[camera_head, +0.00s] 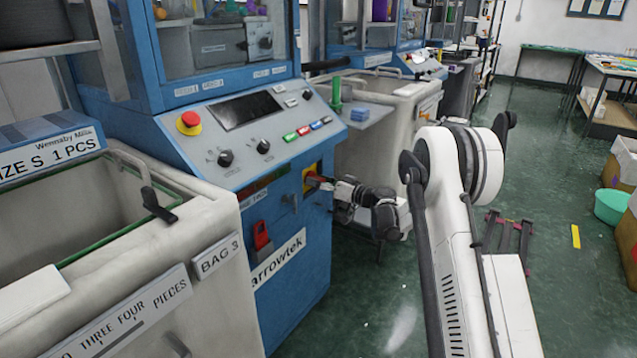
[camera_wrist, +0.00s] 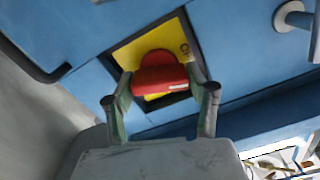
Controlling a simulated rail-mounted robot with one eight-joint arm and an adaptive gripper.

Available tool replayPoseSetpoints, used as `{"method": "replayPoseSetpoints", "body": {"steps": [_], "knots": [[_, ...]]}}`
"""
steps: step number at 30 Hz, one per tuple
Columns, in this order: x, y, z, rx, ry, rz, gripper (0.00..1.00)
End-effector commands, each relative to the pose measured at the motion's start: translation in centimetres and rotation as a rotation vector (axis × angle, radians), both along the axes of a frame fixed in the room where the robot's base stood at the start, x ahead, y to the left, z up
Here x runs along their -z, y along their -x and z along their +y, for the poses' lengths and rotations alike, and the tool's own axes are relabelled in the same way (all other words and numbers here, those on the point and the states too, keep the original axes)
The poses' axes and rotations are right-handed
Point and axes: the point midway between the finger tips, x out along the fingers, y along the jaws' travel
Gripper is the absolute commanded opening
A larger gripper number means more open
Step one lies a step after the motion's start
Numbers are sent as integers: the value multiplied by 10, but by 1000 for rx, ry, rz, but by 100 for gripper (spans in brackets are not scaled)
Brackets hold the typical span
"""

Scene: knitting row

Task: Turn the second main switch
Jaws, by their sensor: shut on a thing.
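The main switch is a red rotary knob (camera_wrist: 160,75) on a yellow plate (camera_wrist: 183,38) with a dark frame, set in a blue machine front. In the wrist view my gripper (camera_wrist: 160,88) has one finger on each side of the red knob, shut on it. In the head view the yellow plate (camera_head: 309,172) shows at the right end of the blue machine's front, and my gripper (camera_head: 318,182) reaches it from the right. The fingertips and most of the knob are hard to make out there.
The blue machine's panel (camera_head: 245,120) carries a red emergency button (camera_head: 188,122), black knobs and coloured buttons. A red padlock-like part (camera_head: 261,236) hangs on its front. A pale bin labelled BAG 3 (camera_head: 217,254) stands at left. Green floor (camera_head: 400,290) lies open around my arm.

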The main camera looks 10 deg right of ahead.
Motion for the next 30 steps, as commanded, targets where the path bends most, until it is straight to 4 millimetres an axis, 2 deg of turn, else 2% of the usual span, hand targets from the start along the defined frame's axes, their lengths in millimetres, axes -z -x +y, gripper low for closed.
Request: {"method": "replayPoseSetpoints", "body": {"steps": [30], "knots": [[2,0,0,-1,-689,660,25]]}}
